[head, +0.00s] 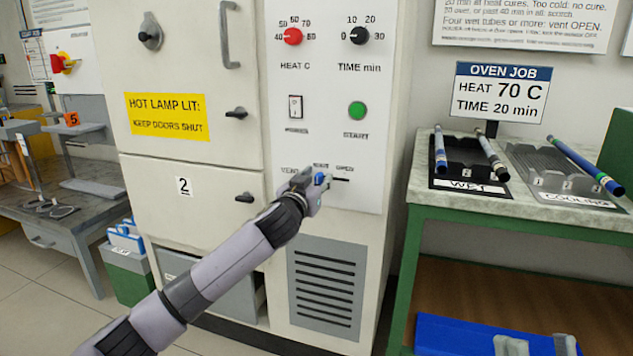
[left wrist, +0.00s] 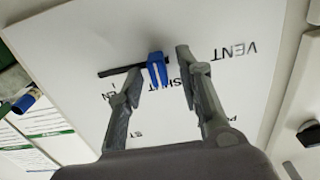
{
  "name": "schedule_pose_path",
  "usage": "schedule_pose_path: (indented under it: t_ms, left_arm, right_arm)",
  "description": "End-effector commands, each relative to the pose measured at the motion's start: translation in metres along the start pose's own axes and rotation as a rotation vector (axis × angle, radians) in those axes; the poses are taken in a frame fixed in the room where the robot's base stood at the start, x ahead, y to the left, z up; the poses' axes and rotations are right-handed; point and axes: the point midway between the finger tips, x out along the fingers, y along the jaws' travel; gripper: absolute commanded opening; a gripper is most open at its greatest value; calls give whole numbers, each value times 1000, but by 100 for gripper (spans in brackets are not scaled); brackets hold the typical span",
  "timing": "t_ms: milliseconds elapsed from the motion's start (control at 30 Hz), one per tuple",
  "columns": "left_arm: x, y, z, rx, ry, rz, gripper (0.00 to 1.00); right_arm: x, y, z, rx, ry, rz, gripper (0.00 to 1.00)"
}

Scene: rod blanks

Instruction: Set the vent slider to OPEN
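The vent slider has a blue knob (head: 320,178) on a dark slot in the white oven panel; it also shows in the left wrist view (left wrist: 157,70). The knob sits at the SHUT end, and the bare slot runs away toward the OPEN label. My left gripper (head: 317,184) is at the slider. In the left wrist view its open fingers (left wrist: 160,68) stand on either side of the knob, with gaps showing. My right gripper (head: 538,346) shows at the bottom edge of the head view, its grey fingers apart and empty.
Heat dial (head: 292,37), time dial (head: 359,36), power switch (head: 295,106) and green START button (head: 357,110) are above the slider. A green-framed bench (head: 540,212) with rods in trays stands right. A blue bin (head: 455,335) is below it.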

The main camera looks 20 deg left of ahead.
Motion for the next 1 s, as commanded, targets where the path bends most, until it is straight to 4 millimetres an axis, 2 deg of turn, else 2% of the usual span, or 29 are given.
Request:
schedule_pose_path:
  t_ms: [200,700,1000]
  left_arm:
    - [0,0,0,-1,0,1,33]
    - [0,0,0,-1,0,1,0]
    - [0,0,0,-1,0,0,0]
  right_arm:
    - [0,0,0,0,1,0,40]
    - [0,0,0,0,0,0,40]
    - [0,0,0,0,-1,0,40]
